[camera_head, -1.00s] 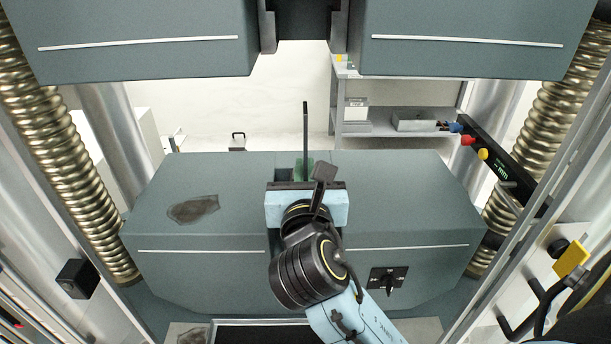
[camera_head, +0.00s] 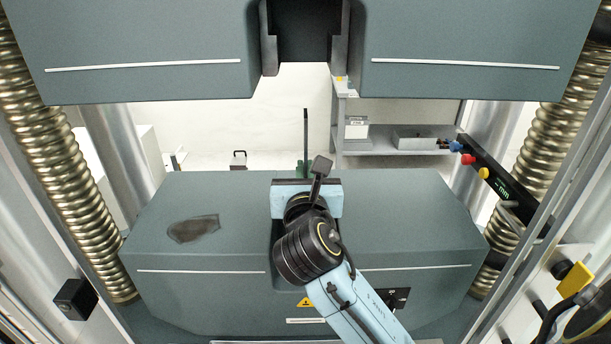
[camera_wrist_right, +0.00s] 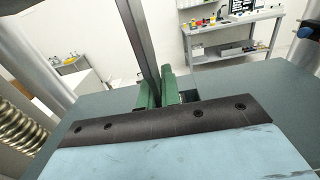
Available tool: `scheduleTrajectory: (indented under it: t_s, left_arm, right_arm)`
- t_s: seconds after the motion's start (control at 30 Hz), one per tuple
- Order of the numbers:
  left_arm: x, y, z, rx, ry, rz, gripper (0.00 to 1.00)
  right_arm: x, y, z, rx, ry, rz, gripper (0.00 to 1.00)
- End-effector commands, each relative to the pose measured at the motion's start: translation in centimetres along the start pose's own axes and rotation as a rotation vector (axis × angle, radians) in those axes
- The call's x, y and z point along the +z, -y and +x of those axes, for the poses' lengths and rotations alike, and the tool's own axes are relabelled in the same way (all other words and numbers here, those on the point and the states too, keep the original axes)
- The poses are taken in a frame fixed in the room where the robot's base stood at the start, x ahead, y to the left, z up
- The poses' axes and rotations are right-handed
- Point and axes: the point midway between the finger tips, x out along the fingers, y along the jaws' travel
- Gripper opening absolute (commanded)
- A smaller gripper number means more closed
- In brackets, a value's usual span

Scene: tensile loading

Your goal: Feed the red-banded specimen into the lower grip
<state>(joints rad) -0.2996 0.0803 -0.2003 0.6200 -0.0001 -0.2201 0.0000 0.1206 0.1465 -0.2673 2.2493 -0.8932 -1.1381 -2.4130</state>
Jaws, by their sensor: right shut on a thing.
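The specimen (camera_head: 305,135) is a thin, dark, upright bar above the lower block; it also shows in the right wrist view (camera_wrist_right: 143,45). No red band is visible on it. My right gripper (camera_head: 303,169) has green fingers shut on the bar, one on each side in the wrist view (camera_wrist_right: 158,92). Its black plate and light blue body hide the bar's lower end. The lower grip is in the grey-green lower block (camera_head: 400,215); a dark opening (camera_wrist_right: 189,97) shows beside the fingers, otherwise the grip is hidden. My left gripper is out of view.
The upper block (camera_head: 150,50) hangs above, with a dark central recess. Ribbed columns (camera_head: 45,170) and smooth posts flank the space. A control strip (camera_head: 490,172) with coloured knobs stands at right. Free air lies between the blocks. Shelves stand behind.

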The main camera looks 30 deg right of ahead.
Motion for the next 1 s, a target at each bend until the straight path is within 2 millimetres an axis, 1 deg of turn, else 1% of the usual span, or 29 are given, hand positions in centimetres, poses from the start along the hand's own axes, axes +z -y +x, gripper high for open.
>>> scheduleTrajectory:
  t_s: [0.03, 1.0]
  left_arm:
    - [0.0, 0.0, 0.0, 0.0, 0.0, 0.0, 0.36]
    - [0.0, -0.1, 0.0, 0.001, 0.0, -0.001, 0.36]
  right_arm:
    - [0.2, 0.0, 0.4, -0.001, 0.007, 0.0, 0.0]
    - [0.3, 0.0, 6.7, -0.001, 0.008, 0.0, 0.0]
